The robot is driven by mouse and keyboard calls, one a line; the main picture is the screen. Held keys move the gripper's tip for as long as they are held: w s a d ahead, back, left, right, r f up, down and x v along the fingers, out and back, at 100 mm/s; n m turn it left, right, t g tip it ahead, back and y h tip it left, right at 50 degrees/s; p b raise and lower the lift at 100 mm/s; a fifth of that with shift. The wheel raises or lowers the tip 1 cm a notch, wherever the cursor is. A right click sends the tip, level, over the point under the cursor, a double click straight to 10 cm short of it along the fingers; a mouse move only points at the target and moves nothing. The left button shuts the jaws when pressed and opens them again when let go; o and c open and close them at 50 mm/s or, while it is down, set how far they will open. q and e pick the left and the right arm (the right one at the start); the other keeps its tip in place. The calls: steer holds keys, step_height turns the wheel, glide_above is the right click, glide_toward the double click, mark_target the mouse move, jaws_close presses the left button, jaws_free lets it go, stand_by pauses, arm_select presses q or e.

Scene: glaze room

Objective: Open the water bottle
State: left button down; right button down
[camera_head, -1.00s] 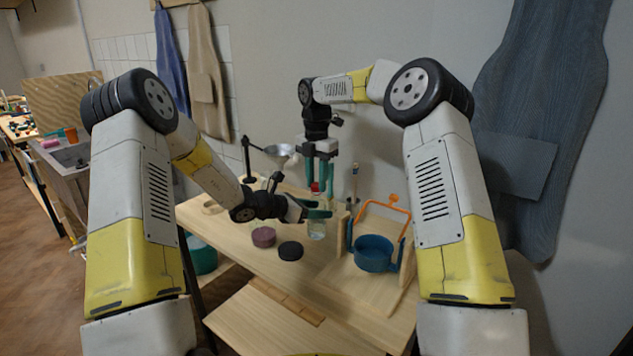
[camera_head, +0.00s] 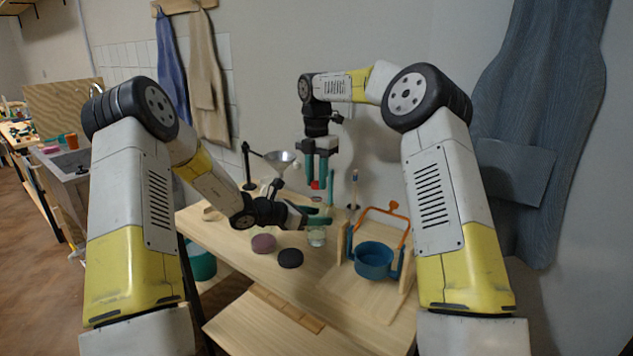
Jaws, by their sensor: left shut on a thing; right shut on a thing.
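The water bottle (camera_head: 316,239) is clear and stands upright on the wooden table. My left gripper (camera_head: 318,216) is shut around its body from the left and hides its middle. The bottle's top (camera_head: 316,199) shows above the fingers. My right gripper (camera_head: 316,180) points straight down over the bottle, with its teal fingers shut on a small red cap (camera_head: 315,185). A small gap shows between the cap and the bottle's top, so the cap looks apart from it.
A funnel on a stand (camera_head: 281,158) is behind left.

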mark_target(317, 183)
step_height(317, 183, up, 3)
steer(key=shift+r, duration=0.15)
arm_select(q)
steer(key=shift+c, duration=2.4)
jaws_free()
